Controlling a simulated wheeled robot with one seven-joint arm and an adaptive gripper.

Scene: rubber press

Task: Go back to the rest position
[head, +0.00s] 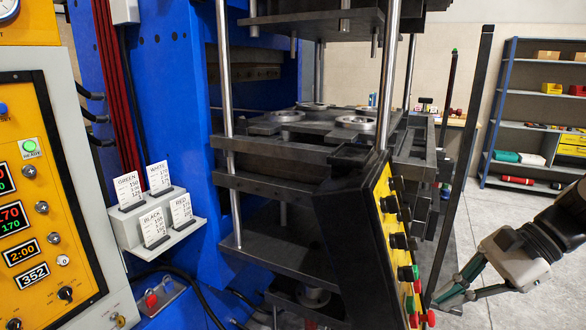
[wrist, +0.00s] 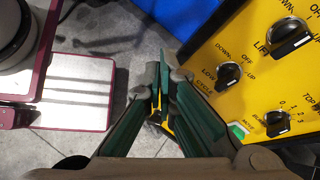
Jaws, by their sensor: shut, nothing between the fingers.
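My gripper (head: 458,293) is at the lower right of the head view, to the right of the press's yellow control panel (head: 392,240) and apart from it. In the wrist view my gripper (wrist: 160,88) has its green fingers together, with nothing between them. The yellow panel (wrist: 255,70) fills the right of the wrist view, with black knobs and a green button.
The blue press (head: 160,90) holds dark platens (head: 270,172) with metal rings on top. A yellow control cabinet (head: 45,190) stands at far left, beside a white card holder (head: 160,232). A shelf (head: 510,125) stands at back right. Grey floor shows around my gripper.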

